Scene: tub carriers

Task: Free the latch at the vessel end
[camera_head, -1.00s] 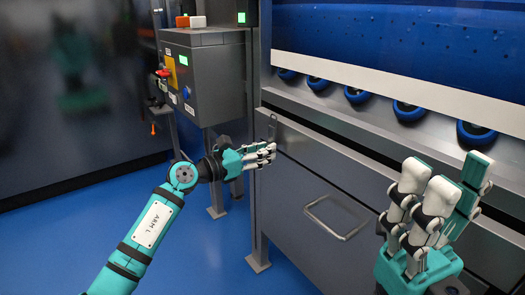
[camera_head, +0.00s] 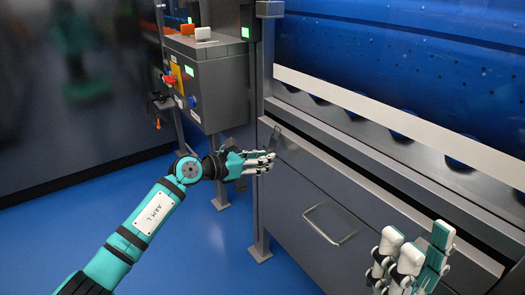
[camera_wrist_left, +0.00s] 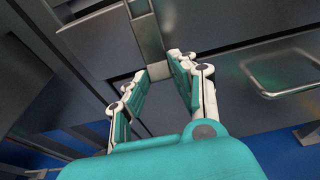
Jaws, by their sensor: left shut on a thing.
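The latch (camera_head: 275,138) is a slim dark metal lever at the upper left corner of the grey drawer-front cabinet. It leans to the right at its top in the head view. My left gripper (camera_head: 268,163) is shut on its lower part. In the left wrist view, the latch (camera_wrist_left: 147,35) is a grey metal bar running down between the two fingers of my left gripper (camera_wrist_left: 158,78). The fingers hide part of its lower end. My right gripper (camera_head: 418,248) is at the lower right, fingers spread and empty, in front of the cabinet.
A drawer handle (camera_head: 328,223) sticks out of the cabinet front. A grey control box (camera_head: 215,90) stands at left. Blue floor (camera_head: 190,245) is open.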

